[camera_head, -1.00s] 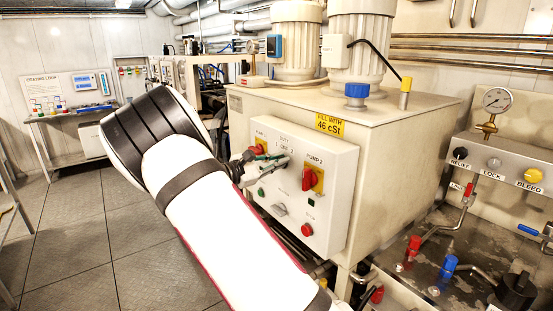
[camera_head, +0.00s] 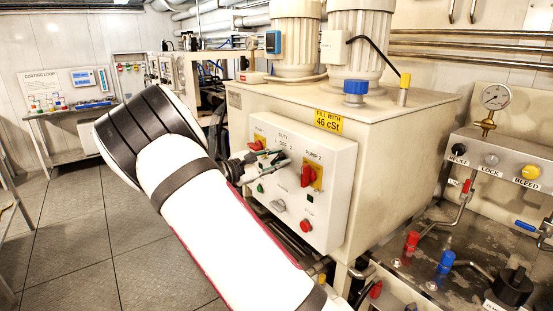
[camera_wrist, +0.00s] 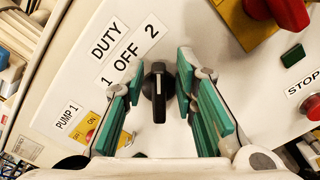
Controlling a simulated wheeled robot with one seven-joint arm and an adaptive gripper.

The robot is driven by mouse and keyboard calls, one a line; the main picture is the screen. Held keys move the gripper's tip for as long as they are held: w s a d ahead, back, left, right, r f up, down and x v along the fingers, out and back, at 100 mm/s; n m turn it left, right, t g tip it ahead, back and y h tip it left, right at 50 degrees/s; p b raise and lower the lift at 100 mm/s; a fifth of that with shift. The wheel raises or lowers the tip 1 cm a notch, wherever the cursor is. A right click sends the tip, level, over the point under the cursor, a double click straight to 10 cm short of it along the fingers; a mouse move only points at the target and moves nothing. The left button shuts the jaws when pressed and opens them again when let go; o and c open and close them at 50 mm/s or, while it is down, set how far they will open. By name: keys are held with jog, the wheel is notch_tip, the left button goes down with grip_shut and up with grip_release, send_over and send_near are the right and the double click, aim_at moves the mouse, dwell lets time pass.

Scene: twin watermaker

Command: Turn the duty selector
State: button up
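The duty selector (camera_wrist: 158,92) is a black knob on the white panel (camera_wrist: 228,50). Its grip bar runs nearly up and down in the wrist view, beneath the DUTY label (camera_wrist: 110,40) and the marks 1, OFF and 2. My gripper (camera_wrist: 158,78) is open, with one teal-padded finger on each side of the knob. Gaps show between the pads and the knob. In the head view, my gripper (camera_head: 272,161) is at the upper middle of the control box (camera_head: 327,215), and its fingers hide the knob.
A red pump 2 switch (camera_head: 308,176) is right of my gripper, with a red stop button (camera_head: 306,225) below it. A pump 1 switch (camera_head: 257,146) is on the left. Green buttons sit nearby. A tank with two motors stands behind the box. Floor is clear at left.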

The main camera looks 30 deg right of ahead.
jog(key=shift+a, duration=0.1)
jog(key=a, duration=1.1)
jog(key=shift+s+a, duration=0.2)
jog(key=shift+a, duration=0.2)
jog(key=s+d+r+m+g+y, duration=0.15)
jog(key=s+m+y, duration=0.35)
jog(key=s+y, duration=0.75)
jog(key=s+a+r+m+t+y, duration=0.1)
jog(key=s+a+m+t+y, duration=0.1)
jog(key=s+a, duration=0.4)
jog(key=s+a+r+m+t+y, duration=0.2)
jog(key=s+a, duration=0.5)
jog(key=s, duration=1)
jog(key=shift+s+t+y, duration=0.15)
jog(key=shift+t+y, duration=0.6)
jog(key=shift+t, duration=0.1)
